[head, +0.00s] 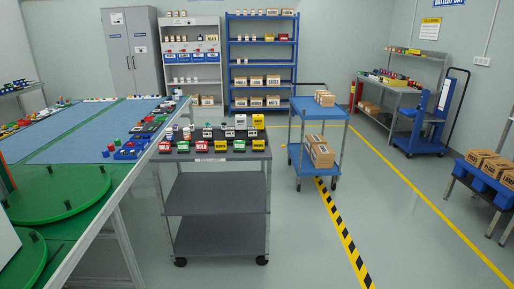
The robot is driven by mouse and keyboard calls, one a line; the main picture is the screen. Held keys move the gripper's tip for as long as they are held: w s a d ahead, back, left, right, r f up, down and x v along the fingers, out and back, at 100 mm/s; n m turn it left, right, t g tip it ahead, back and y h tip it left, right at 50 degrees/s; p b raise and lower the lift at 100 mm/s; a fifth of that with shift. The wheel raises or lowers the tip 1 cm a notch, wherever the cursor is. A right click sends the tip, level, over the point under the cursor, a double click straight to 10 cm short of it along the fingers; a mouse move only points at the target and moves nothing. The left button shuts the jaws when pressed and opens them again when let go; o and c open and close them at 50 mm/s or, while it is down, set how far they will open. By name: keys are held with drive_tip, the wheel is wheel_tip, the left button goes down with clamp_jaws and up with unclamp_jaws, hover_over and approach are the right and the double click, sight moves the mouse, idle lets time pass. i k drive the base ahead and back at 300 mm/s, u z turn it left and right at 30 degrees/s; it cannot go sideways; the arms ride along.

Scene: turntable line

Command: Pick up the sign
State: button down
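Several small coloured blocks with lettering, in red, green, yellow and white, stand on the top shelf of a grey cart (213,193) in the middle of the head view. Some of these may be small signs, such as a yellow block (221,147); the lettering is too small to read. A yellow sign (429,31) hangs on the right wall, with part of a blue sign (449,3) above it. I cannot tell which is the task's sign. My gripper is not in view.
A long table with blue mats (85,140) and green discs (45,200) fills the left. A blue cart (320,112) with boxes stands behind the grey cart. A blue trolley (418,140) is at right. The floor (400,250) at front right is clear.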

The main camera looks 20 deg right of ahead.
sight(201, 147)
drive_tip(key=u, duration=0.35)
drive_tip(key=i, duration=0.55)
drive_tip(key=u, duration=0.7)
drive_tip(key=i, duration=0.9)
drive_tip(key=u, duration=0.25)
